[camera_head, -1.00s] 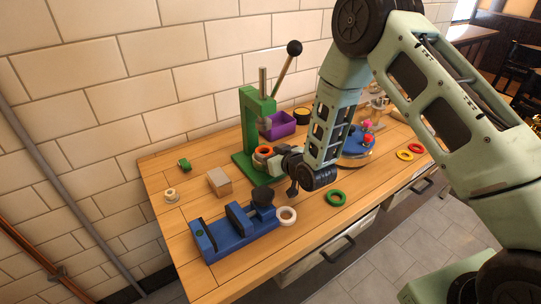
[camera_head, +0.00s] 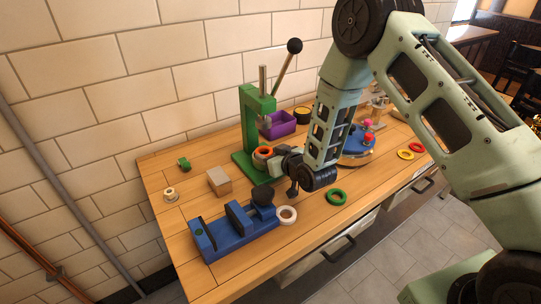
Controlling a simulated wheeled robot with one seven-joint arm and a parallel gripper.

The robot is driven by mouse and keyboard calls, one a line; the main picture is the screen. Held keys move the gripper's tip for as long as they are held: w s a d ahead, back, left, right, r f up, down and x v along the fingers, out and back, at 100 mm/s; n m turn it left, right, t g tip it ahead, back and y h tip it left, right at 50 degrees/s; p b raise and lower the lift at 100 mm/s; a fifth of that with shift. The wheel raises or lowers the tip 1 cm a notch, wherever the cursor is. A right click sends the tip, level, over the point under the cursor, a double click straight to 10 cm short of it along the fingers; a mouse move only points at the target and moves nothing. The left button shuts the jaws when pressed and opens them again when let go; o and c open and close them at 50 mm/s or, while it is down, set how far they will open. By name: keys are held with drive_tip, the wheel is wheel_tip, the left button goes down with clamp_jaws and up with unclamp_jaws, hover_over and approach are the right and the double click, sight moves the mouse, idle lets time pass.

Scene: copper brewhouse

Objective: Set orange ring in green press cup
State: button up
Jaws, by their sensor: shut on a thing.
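The green press (camera_head: 247,125) stands on the bench near the wall, with a black-knobbed lever rising to the right. The orange ring (camera_head: 263,150) is low at the front of the press, at the top of its cup (camera_head: 262,161), which is partly hidden. My gripper (camera_head: 273,156) reaches in from the right and is shut on the orange ring. Whether the ring rests in the cup or is just above it cannot be told at this size.
A blue vise (camera_head: 235,236) lies at the front left, with a white ring (camera_head: 286,215) beside it. A green ring (camera_head: 336,197) lies right of that. A wooden block (camera_head: 219,181) is left of the press. A purple bin (camera_head: 281,125) and a blue round stand (camera_head: 357,158) are behind my arm.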

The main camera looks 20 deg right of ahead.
drive_tip(key=shift+f, duration=0.15)
drive_tip(key=o, duration=0.9)
drive_tip(key=shift+o, duration=0.2)
drive_tip(key=shift+s+d+b, duration=0.25)
drive_tip(key=shift+s+d, duration=0.15)
drive_tip(key=shift+s, duration=0.9)
drive_tip(key=shift+s+d+b, duration=0.2)
drive_tip(key=shift+s+d, duration=0.25)
drive_tip(key=shift+s, duration=0.8)
drive_tip(key=shift+s+d+b, duration=0.25)
drive_tip(key=shift+s+d, duration=0.15)
drive_tip(key=shift+s, duration=0.9)
drive_tip(key=shift+s+d, duration=0.15)
drive_tip(key=shift+s, duration=0.3)
